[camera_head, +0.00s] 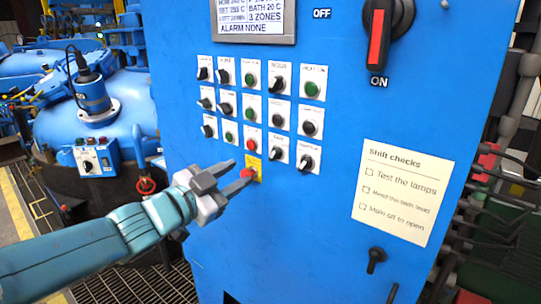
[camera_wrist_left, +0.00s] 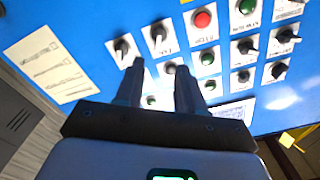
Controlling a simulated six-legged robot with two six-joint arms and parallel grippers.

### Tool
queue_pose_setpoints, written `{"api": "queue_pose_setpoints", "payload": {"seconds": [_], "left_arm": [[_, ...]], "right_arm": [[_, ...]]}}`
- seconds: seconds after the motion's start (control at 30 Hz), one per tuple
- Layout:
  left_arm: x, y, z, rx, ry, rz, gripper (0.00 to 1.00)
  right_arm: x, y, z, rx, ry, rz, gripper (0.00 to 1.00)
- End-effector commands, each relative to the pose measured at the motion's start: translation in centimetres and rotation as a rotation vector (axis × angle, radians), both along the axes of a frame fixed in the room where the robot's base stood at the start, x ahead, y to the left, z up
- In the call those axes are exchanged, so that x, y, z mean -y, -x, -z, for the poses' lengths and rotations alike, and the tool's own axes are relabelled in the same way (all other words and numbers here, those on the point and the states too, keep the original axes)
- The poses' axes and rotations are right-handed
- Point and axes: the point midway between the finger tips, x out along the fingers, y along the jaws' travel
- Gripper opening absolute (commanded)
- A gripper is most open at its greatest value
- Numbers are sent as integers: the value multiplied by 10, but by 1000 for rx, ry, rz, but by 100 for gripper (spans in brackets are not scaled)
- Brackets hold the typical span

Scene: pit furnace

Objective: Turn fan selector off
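The blue cabinet's control panel holds rows of black selector knobs, green buttons and a red button (camera_head: 251,146). The labels are too small to read, so I cannot tell which knob is the fan selector. Two black knobs end the bottom row, one (camera_head: 278,154) beside the red button and one (camera_head: 305,163) at the far right. They also show in the left wrist view, as one knob (camera_wrist_left: 158,34) and the rightmost one (camera_wrist_left: 122,46). My left gripper (camera_head: 237,172) is open and empty, its fingers pointing at the panel near the red stop button. My right gripper is out of view.
A red stop button (camera_head: 246,173) on a yellow plate sits below the rows, close to the left fingertips. A red-handled main switch (camera_head: 378,38) is at upper right. A paper note (camera_head: 405,192) and a black handle (camera_head: 376,257) lie right. Blue machinery (camera_head: 85,130) stands left.

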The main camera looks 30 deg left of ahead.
Motion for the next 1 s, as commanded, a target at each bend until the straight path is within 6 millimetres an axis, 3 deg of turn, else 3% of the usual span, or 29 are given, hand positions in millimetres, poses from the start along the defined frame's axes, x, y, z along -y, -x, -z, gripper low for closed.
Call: {"api": "queue_pose_setpoints", "payload": {"seconds": [0.3, 0.5, 0.9, 0.93, 1.0], "left_arm": [[7, -79, 0, -3, 2, 7, 38], [9, -110, 0, -2, 1, 6, 38], [9, -120, 1, 0, 1, 4, 38], [9, -120, 1, 0, 1, 4, 35], [9, -120, 1, 0, 1, 4, 12]], "right_arm": [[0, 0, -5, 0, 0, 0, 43], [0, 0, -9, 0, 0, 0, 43], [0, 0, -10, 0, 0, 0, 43], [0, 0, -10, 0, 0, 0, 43], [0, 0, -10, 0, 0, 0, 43]]}}
